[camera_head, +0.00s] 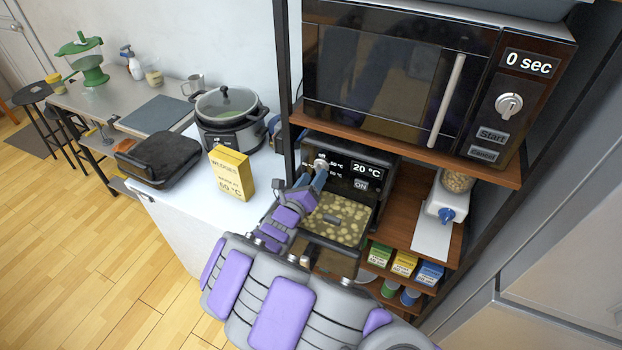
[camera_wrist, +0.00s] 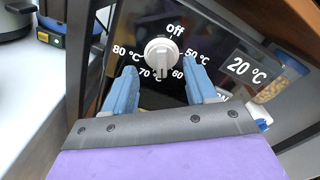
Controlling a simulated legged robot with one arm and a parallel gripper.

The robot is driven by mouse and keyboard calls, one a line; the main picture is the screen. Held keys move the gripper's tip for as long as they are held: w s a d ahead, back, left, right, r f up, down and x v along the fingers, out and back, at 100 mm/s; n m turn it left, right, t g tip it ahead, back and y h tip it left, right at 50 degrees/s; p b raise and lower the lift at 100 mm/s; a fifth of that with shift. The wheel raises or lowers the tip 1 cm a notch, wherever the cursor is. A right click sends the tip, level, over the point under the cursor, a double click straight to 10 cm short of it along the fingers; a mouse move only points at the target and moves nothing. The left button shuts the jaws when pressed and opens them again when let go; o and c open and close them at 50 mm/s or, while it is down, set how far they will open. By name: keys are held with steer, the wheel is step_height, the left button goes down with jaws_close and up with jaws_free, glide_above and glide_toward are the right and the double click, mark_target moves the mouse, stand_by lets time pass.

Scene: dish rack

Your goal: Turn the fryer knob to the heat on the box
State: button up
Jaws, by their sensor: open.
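The fryer (camera_head: 345,215) stands on the shelf under the microwave, with pale pieces behind its window and a display reading 20 °C. Its white round knob (camera_wrist: 160,55) is ringed by Off at the top and 50, 60, 70 and 80 °C; its ridge looks roughly vertical. My gripper (camera_head: 314,178) is open in front of the panel; in the wrist view its blue fingers flank the knob at left and right, with gaps, and contact does not show. The yellow box (camera_head: 231,173) stands on the white counter, with a small temperature print that looks like 60 °C.
The microwave (camera_head: 400,80) sits just above the fryer. A dispenser with a blue knob (camera_head: 447,214) is to the right, above small coloured boxes (camera_head: 404,263). A slow cooker (camera_head: 230,118) and a black appliance (camera_head: 158,158) stand on the counter to the left.

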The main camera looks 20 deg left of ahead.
steer(key=s+p, duration=0.4)
steer(key=s, duration=0.2)
steer(key=shift+a, duration=0.25)
stand_by(0.3)
steer(key=m, duration=0.3)
steer(key=m+b, duration=0.1)
steer(key=m, duration=0.2)
steer(key=w+m, duration=0.1)
steer(key=m, duration=0.3)
steer(key=shift+b, duration=0.35)
steer(key=shift+w, duration=0.1)
steer(key=shift+w+d+b, duration=0.15)
steer(key=shift+w+b, duration=0.2)
steer(key=shift+w, duration=0.65)
steer(key=shift+w+d+b, duration=0.1)
steer(key=shift+w+b, duration=0.25)
steer(key=shift+w, duration=2.05)
